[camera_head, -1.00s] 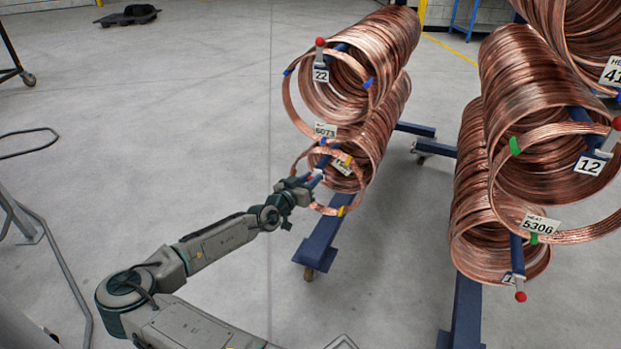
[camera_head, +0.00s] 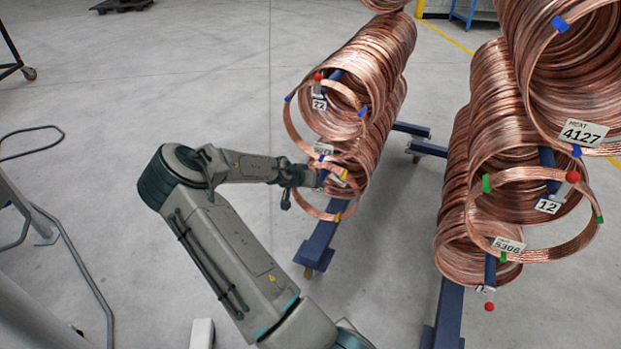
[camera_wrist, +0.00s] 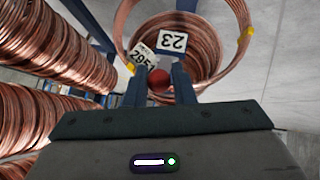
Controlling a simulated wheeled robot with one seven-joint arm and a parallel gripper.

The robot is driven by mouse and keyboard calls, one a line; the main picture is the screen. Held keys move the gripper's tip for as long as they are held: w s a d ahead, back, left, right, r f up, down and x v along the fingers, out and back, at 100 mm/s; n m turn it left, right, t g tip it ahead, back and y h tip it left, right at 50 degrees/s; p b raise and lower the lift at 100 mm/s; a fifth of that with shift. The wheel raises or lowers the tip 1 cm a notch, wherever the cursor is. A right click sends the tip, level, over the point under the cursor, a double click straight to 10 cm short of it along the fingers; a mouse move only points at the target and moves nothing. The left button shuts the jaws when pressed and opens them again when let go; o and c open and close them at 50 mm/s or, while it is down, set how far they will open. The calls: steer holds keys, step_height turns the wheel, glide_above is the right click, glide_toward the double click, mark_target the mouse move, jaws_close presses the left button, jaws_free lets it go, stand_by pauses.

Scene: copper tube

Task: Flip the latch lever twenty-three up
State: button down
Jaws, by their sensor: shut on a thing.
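The latch lever twenty-three shows in the wrist view by its red ball knob (camera_wrist: 159,80), with the plate marked 23 (camera_wrist: 172,41) just beyond it. My gripper (camera_wrist: 160,82) has one finger on each side of the knob and is shut on it. In the head view my gripper (camera_head: 314,180) is at the front end of the lower left copper coil (camera_head: 366,165). There the knob and most of the lever are hidden by the gripper, so I cannot tell the lever's angle.
Above it is latch 22 (camera_head: 319,102), its red knob up. At right are latch 12 (camera_head: 548,206), knob up, and a lower latch with its red knob (camera_head: 489,307) down. Loose copper loops with coloured tape surround my gripper.

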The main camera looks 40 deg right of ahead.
steer(key=y+p, duration=0.1)
steer(key=d+r+g+y+p, duration=0.1)
steer(key=d+g+y+p, duration=0.1)
steer(key=y, duration=0.1)
steer(key=shift+w+d+r, duration=0.15)
steer(key=shift+w+r, duration=0.05)
steer(key=shift+w, duration=0.05)
steer(key=shift+w+d+f+n+g+y+p, duration=0.15)
steer(key=shift+d+g+y+p, duration=0.15)
steer(key=shift+y, duration=0.3)
steer(key=shift+w+d+r+n+g+y+p, duration=0.15)
steer(key=shift+d+g+y, duration=0.1)
steer(key=shift+g+y, duration=0.3)
steer(key=shift+w+d+f+n+g+y+p, duration=0.1)
steer(key=shift+d+g+y+p, duration=0.15)
steer(key=shift+y, duration=0.4)
steer(key=c, duration=1.3)
jaws_free()
steer(key=shift+s+d+f, duration=0.1)
steer(key=shift+w+a, duration=0.25)
steer(key=shift+a, duration=0.1)
